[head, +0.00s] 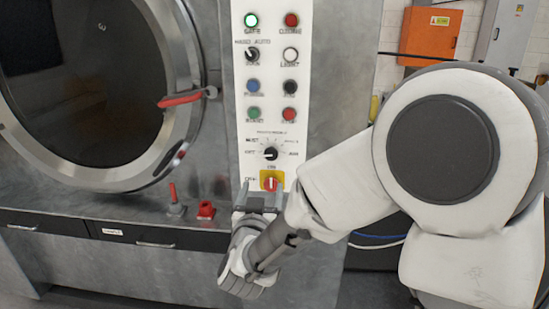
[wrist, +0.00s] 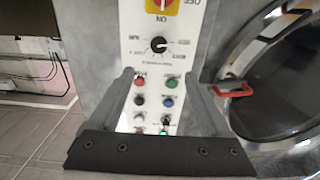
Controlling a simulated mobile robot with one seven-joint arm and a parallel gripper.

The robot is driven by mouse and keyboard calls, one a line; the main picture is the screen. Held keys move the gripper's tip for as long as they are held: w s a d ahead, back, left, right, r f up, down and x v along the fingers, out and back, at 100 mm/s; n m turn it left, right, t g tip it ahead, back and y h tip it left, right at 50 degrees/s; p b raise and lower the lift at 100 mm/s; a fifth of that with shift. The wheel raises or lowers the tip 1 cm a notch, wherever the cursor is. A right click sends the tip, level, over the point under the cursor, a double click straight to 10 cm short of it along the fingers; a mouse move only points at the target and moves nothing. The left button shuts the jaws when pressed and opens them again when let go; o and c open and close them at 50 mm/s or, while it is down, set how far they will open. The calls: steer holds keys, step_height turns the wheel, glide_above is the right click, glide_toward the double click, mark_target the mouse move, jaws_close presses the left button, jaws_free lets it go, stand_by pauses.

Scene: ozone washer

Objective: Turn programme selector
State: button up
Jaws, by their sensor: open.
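The programme selector (head: 270,153) is a round black knob with a white pointer mark, set in a printed dial low on the white control panel. It also shows in the wrist view (wrist: 158,45), where the panel appears upside down. My gripper (head: 261,190) is open and empty, its two fingers pointing up towards the panel below the selector. In the wrist view the fingers (wrist: 158,80) stand wide apart, with the selector seen beyond and between their tips. No contact with the knob is visible.
A red and yellow on/off switch (head: 270,181) sits just below the selector, close to my fingers. Several buttons and lamps fill the panel (head: 298,105) above. At left is the round washer door (head: 85,80) with a red handle (head: 182,99). A red lever (head: 173,193) stands on the ledge.

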mark_target(271, 155)
steer(key=w, duration=0.5)
steer(key=w+p, duration=0.1)
steer(key=w, duration=0.5)
steer(key=w+p, duration=0.1)
steer(key=w, duration=0.5)
steer(key=shift+w+d, duration=0.15)
steer(key=shift+d, duration=0.2)
jaws_close()
